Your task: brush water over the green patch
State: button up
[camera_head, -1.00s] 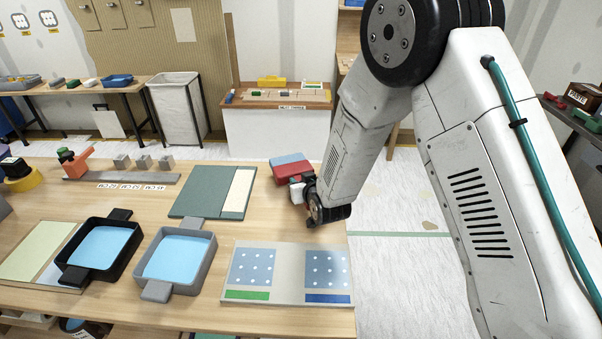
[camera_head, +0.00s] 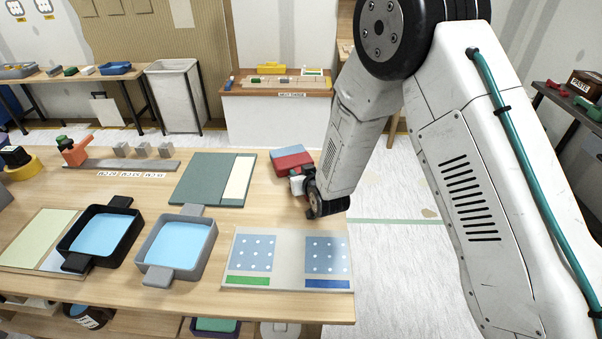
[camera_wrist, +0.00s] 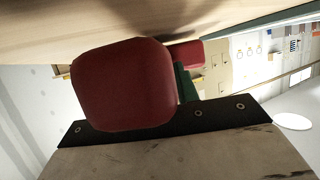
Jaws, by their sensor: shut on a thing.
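The pale board (camera_head: 288,283) lies at the table's front right. Its left blue-grey patch with white dots (camera_head: 250,254) has a green strip (camera_head: 248,281) below it; its right patch (camera_head: 327,255) has a blue strip. My gripper (camera_head: 297,179) is behind the board, shut on a red and blue block-like thing, seemingly the brush (camera_head: 292,159). In the wrist view a dark red rounded part (camera_wrist: 122,85) fills the middle; bristles cannot be made out. A grey tray (camera_head: 211,248) and a black tray (camera_head: 135,232) hold light-blue water to the left.
A green mat with a cream strip (camera_head: 205,178) lies behind the grey tray. A pale green sheet (camera_head: 38,238) is at the far left. A ruler with small grey blocks (camera_head: 122,165) lies farther back. Floor is open right of the table.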

jog(key=o, duration=1.2)
jog(key=shift+f, duration=0.1)
jog(key=v, duration=0.7)
jog(key=shift+s+d, duration=0.1)
jog(key=shift+s, duration=0.3)
